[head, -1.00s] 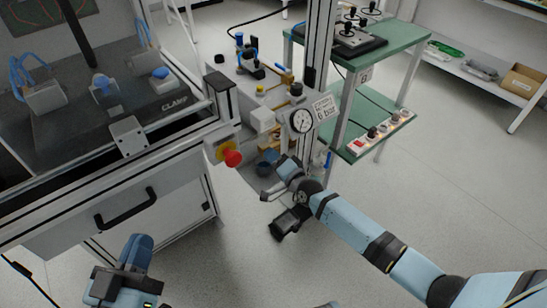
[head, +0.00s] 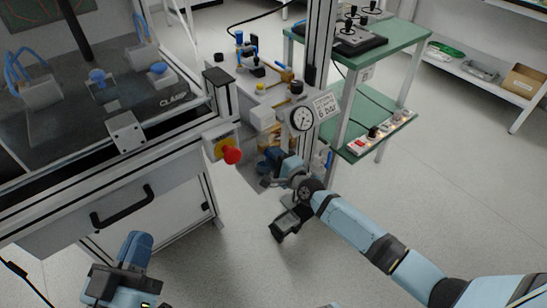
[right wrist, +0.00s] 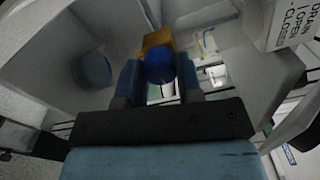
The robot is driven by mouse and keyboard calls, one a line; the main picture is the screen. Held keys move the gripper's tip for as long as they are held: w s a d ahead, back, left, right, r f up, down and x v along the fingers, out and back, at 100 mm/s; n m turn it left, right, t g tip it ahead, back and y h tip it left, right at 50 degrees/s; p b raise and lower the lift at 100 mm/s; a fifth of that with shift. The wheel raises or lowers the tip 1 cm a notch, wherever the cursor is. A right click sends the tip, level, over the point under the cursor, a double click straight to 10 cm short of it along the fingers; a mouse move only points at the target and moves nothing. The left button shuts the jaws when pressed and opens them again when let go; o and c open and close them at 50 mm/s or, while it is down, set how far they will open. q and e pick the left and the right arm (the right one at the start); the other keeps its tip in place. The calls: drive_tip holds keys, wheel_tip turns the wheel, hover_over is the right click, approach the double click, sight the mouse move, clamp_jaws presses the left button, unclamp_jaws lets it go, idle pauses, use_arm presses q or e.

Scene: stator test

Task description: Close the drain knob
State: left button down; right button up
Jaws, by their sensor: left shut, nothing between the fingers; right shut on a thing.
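The drain knob (right wrist: 160,68) is a round blue knob in front of an orange-brown block in the right wrist view. My right gripper (right wrist: 160,78) is shut on it, with one finger on each side. In the head view my right gripper (head: 279,172) reaches in low below the pressure gauge, and I cannot make out the knob there. A sign reading DRAIN, OPEN and CLOSED (right wrist: 300,25) shows at the upper right of the wrist view. The knob's turn position is not clear. My left gripper (head: 137,243) is shut and empty at the lower left, away from the knob.
A round gauge (head: 302,118) with a 6 bar sign (head: 326,106) is above my right gripper. A red emergency button (head: 232,155) sits close to its left. A green shelf cart (head: 378,140) stands to the right. The front floor is clear.

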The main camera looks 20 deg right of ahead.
idle(0.3)
drive_tip(key=o, duration=0.9)
drive_tip(key=shift+s, duration=0.1)
use_arm(q)
drive_tip(key=f+p, duration=0.1)
drive_tip(key=a+y+p, duration=0.1)
drive_tip(key=shift+w+f+g+y+p, duration=0.15)
drive_tip(key=shift+f+g+y+p, duration=0.15)
drive_tip(key=shift+f+g+p, duration=0.1)
use_arm(e)
drive_tip(key=v, duration=1.3)
drive_tip(key=shift+s+d, duration=0.1)
drive_tip(key=shift+s, duration=0.25)
use_arm(q)
drive_tip(key=shift+r, duration=0.1)
